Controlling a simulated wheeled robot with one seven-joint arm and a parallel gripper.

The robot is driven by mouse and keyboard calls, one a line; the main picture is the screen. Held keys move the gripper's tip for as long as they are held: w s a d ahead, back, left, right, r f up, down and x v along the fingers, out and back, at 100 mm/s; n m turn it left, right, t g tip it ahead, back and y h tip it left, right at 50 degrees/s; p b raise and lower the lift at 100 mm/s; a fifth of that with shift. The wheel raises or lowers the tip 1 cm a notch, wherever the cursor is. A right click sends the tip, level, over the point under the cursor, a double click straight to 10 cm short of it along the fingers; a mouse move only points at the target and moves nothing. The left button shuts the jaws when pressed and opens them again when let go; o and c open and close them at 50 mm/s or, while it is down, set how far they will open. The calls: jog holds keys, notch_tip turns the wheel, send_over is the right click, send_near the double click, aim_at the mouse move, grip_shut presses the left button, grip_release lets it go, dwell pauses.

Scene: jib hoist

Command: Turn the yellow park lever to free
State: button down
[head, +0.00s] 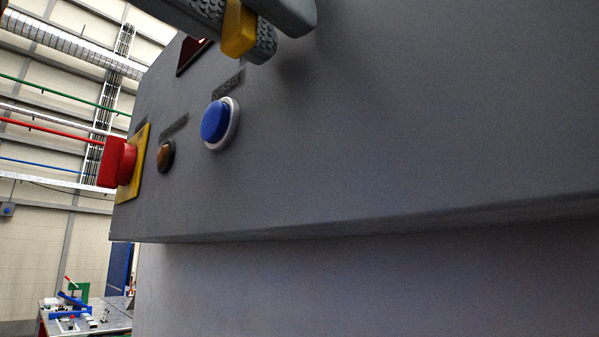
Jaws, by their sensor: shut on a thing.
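My gripper (240,25) is at the top edge of the head view, in front of the grey panel. Its ridged finger pads are shut on the yellow park lever (237,30), whose rounded end shows between them. The rest of the lever, its pivot and any free or park markings are hidden behind the fingers or out of the frame, so I cannot tell its angle.
The grey panel (400,130) fills the right side. A workbench (95,318) stands far off at lower left.

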jog(key=shift+f, duration=0.1)
dwell(0.3)
jog(key=c, duration=1.4)
grip_release()
jog(key=b+v, duration=0.1)
jog(key=v, duration=0.6)
jog(key=shift+s+a, duration=0.3)
